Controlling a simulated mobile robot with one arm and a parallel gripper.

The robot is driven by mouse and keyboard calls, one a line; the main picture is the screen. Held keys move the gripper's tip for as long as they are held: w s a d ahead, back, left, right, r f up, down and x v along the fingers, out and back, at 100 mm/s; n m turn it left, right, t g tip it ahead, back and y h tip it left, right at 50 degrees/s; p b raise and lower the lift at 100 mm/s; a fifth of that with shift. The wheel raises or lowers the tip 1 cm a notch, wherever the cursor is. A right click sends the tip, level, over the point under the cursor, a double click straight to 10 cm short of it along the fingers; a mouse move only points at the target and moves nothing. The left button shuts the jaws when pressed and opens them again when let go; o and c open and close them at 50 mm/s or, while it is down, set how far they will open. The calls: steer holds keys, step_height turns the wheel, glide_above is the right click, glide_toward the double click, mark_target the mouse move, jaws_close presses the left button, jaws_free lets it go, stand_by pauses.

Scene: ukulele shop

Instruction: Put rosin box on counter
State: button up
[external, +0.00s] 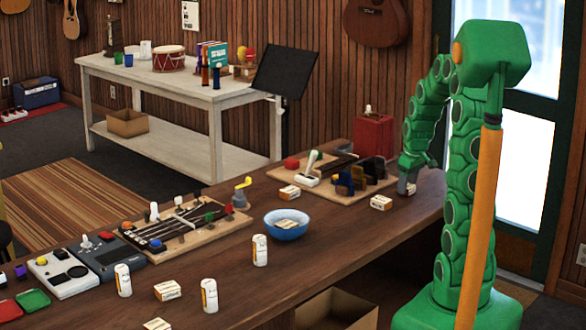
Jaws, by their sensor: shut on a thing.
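My gripper (405,188) hangs at the far right end of the dark wood counter (345,233), pointing down, close to the countertop. It is shut on a small pale thing that looks like a rosin box (412,190); the fingers hide most of it. I cannot tell whether it touches the counter. Another small white-and-orange box (381,203) lies on the counter just left of my gripper. A similar box (290,192) lies farther left, near a wooden board. More such boxes lie at the front, one of them here (167,291).
A wooden board (335,187) with tools and a red box (373,138) stand close to my gripper. A blue bowl (287,226) and white cans (260,250) stand mid-counter. Pedals and another board fill the left. Bare counter lies right of the bowl.

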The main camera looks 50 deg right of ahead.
mark_target(411, 187)
steer(key=shift+f, duration=0.15)
steer(key=o, duration=1)
step_height(411, 187, up, 12)
steer(key=s, duration=0.1)
steer(key=shift+s, duration=0.4)
steer(key=s+a+r+g, duration=0.1)
steer(key=s+a, duration=0.3)
steer(key=a, duration=0.7)
steer(key=s+a+g, duration=0.1)
steer(key=s+a, duration=0.3)
steer(key=a, duration=0.6)
steer(key=s+a+f+g, duration=0.1)
steer(key=s+a+f, duration=0.1)
steer(key=s+a, duration=0.8)
steer(key=s, duration=0.5)
steer(key=shift+g, duration=0.3)
steer(key=shift+o, duration=0.3)
